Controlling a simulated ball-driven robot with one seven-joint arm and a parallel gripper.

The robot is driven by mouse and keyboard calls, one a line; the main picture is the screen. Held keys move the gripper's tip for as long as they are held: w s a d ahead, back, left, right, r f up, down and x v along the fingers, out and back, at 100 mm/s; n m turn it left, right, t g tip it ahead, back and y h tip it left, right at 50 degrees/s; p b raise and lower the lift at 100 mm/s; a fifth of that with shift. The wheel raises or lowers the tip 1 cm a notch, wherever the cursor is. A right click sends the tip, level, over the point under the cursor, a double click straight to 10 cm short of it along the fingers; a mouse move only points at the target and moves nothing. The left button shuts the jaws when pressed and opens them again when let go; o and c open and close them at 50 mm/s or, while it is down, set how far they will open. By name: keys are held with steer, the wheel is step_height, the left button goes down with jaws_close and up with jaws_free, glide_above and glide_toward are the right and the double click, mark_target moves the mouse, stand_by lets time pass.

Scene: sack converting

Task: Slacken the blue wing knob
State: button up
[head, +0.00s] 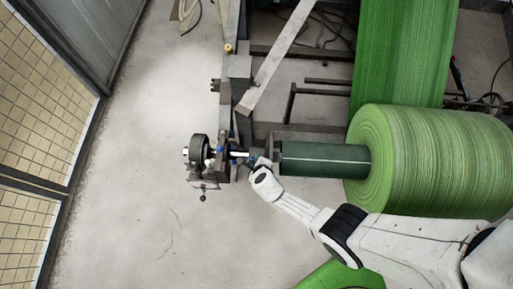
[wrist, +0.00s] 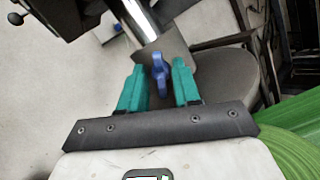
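The blue wing knob (wrist: 159,76) shows in the wrist view, upright between and just beyond the two teal fingertips of my gripper (wrist: 161,80). The fingers stand apart, with gaps on both sides of the knob, and I see no contact. The knob sits in front of a grey metal collar beside a shiny steel shaft (wrist: 139,20). In the head view my gripper (head: 252,160) is at the shaft end, left of the dark green core (head: 325,158). The knob cannot be made out clearly there.
A large green roll (head: 435,160) fills the right side, with green web (head: 402,50) running up from it. A black handwheel-like part (head: 200,150) stands left of the shaft. A steel bar (head: 278,55) slants above. Bare concrete floor (head: 140,160) lies clear at left.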

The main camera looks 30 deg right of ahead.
steer(key=shift+o, duration=1.2)
steer(key=shift+r, duration=0.15)
steer(key=p+v, duration=0.3)
steer(key=v, duration=0.7)
steer(key=shift+s+r, duration=0.2)
steer(key=shift+s, duration=0.05)
